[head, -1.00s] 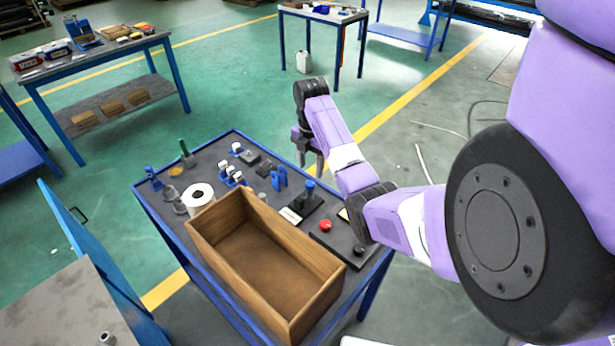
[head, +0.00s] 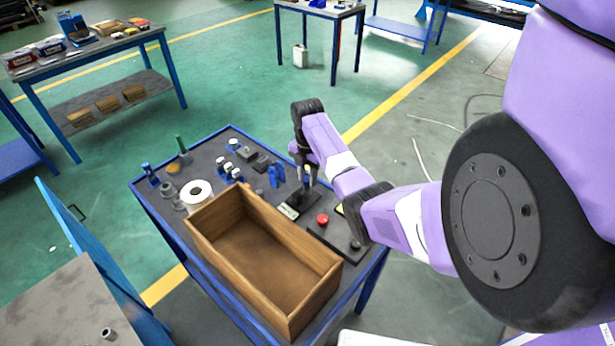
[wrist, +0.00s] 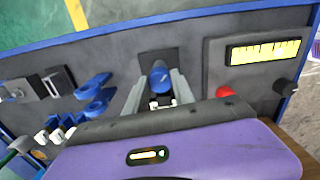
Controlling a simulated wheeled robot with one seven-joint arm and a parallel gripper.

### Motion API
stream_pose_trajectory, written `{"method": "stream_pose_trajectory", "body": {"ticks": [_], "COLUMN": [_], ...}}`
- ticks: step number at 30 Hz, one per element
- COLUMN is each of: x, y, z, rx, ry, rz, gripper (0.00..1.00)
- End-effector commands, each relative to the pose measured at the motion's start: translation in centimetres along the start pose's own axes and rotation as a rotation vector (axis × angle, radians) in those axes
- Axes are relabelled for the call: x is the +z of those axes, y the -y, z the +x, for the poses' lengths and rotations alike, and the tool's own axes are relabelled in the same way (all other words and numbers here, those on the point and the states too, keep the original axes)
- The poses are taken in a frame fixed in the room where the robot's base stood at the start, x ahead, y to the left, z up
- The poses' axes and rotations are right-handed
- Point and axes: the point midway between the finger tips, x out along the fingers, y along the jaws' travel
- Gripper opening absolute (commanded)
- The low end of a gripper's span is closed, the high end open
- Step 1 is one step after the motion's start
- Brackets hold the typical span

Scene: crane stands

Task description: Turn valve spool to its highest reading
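The valve spool appears to be the blue-topped upright part (wrist: 160,78) on a dark base; in the head view that base (head: 302,203) carries a pale label plate. I cannot read any scale on it. My gripper (wrist: 157,90) points down over it, with one grey finger on each side of the blue top. The fingers look apart, with narrow gaps beside the top. In the head view my gripper (head: 304,172) hides much of the spool.
A dark panel with a yellow display (wrist: 265,52), a red button (head: 322,219) and a black knob (wrist: 285,86) stands right of the spool. Blue clamp-like parts (head: 275,175) stand left. A wooden box (head: 265,262) fills the table's front.

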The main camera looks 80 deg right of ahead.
Motion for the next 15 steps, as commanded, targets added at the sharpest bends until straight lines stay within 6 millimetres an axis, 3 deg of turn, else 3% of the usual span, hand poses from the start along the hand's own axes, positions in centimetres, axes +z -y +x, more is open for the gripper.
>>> {"method": "stream_pose_trajectory", "body": {"ticks": [1,3,15], "x": [0.00,0.01,-0.04], "y": [0.02,0.03,0.01], "z": [-0.01,-0.02,-0.15], "rx": [-0.001,-0.001,-0.002], "ry": [0.000,0.000,-0.001], "rz": [0.000,0.000,0.063], "gripper": [0.11,0.00,0.00]}}
